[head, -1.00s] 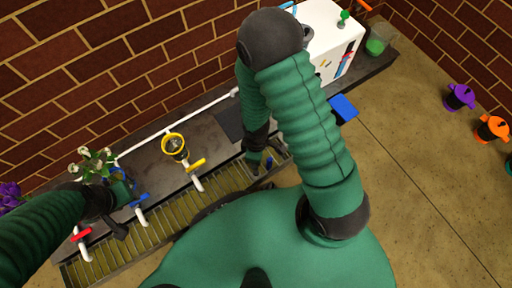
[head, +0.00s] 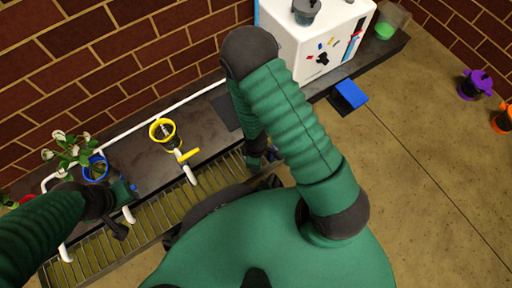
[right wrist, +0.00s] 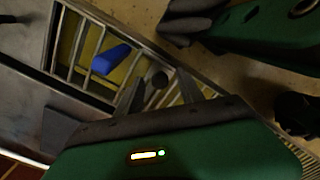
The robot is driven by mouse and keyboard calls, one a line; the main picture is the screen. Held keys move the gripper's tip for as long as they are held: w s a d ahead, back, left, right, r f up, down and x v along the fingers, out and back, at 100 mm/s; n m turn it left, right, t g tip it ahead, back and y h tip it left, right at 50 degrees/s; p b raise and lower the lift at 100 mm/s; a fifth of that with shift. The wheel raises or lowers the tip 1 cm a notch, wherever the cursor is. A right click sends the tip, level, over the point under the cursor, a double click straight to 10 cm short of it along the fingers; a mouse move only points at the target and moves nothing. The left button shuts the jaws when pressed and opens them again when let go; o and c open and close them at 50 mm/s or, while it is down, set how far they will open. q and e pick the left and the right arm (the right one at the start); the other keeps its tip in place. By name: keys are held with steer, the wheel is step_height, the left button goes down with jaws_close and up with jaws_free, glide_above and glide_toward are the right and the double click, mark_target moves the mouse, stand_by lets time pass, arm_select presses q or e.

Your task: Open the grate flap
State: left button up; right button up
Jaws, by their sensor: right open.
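The slatted metal grate (head: 160,222) runs along the front of the dark counter in the head view. In the right wrist view, the grate's framed end (right wrist: 85,45) shows yellowish ground between the bars, and a blue handle-like block (right wrist: 110,57) lies on it. My right gripper (right wrist: 160,88) is open and empty over the grate, with the blue block just beyond its fingertips. In the head view my right gripper (head: 258,160) is small and partly hidden by my arm. My left gripper (head: 120,208) is over the grate's left part, beside a blue-rimmed pot; its jaws are unclear.
A yellow-rimmed pot (head: 163,132) and a yellow valve handle (head: 189,155) stand mid-counter. White flowers (head: 68,150) are at left. A white machine (head: 315,40) and a blue pedal (head: 350,94) are at right. Purple and orange pots stand on the otherwise open floor.

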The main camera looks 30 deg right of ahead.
steer(key=shift+c, duration=0.5)
jaws_close()
stand_by(0.8)
